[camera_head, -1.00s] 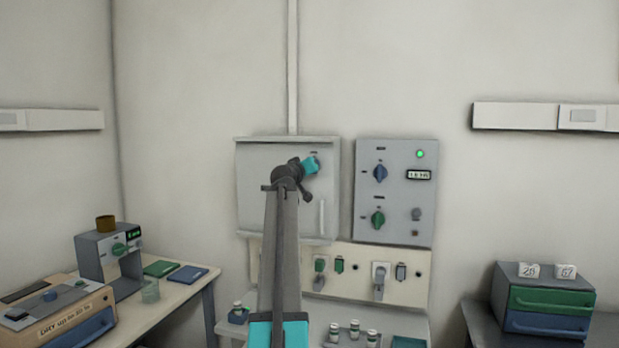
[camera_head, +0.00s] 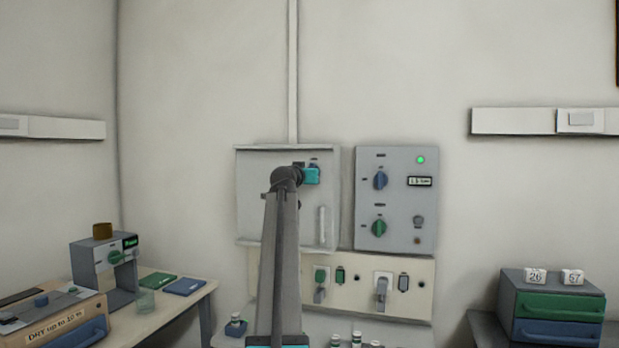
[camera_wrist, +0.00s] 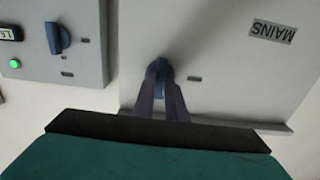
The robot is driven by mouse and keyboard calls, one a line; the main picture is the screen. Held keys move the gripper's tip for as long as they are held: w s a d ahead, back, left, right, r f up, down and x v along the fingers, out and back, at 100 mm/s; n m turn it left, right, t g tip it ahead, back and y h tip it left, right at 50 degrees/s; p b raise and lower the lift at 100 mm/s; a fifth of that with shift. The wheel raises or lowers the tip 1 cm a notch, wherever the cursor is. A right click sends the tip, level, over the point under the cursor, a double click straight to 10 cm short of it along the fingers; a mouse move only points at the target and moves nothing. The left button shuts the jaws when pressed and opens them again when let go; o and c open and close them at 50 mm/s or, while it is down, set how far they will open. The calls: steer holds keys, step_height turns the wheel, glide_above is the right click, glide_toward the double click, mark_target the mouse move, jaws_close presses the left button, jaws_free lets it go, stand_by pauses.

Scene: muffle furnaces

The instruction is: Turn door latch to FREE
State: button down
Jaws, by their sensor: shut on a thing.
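The door latch is a blue knob (camera_wrist: 157,65) on the grey cabinet door (camera_wrist: 225,80), which bears a "MAINS" label that reads upside down in the wrist view. My gripper (camera_wrist: 160,80) has its two dark fingers shut on this knob, one on each side. A small dark mark sits on the door beside the knob. In the head view the door (camera_head: 262,200) appears closed, and the knob (camera_head: 315,163) shows just above my teal gripper body. The fingers hide part of the knob, so I cannot tell which way it points.
A control panel (camera_head: 398,200) with a blue knob, a green knob, a lit green lamp and a small display is right of the cabinet. A socket strip (camera_head: 345,298) runs below. Side tables hold an instrument (camera_head: 105,262) at left and drawers (camera_head: 550,306) at right.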

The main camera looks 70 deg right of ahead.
steer(key=c, duration=1.8)
jaws_free()
steer(key=shift+a, duration=0.1)
steer(key=a, duration=1.3)
steer(key=shift+s+a, duration=0.3)
steer(key=shift+s, duration=0.15)
steer(key=shift+w, duration=0.1)
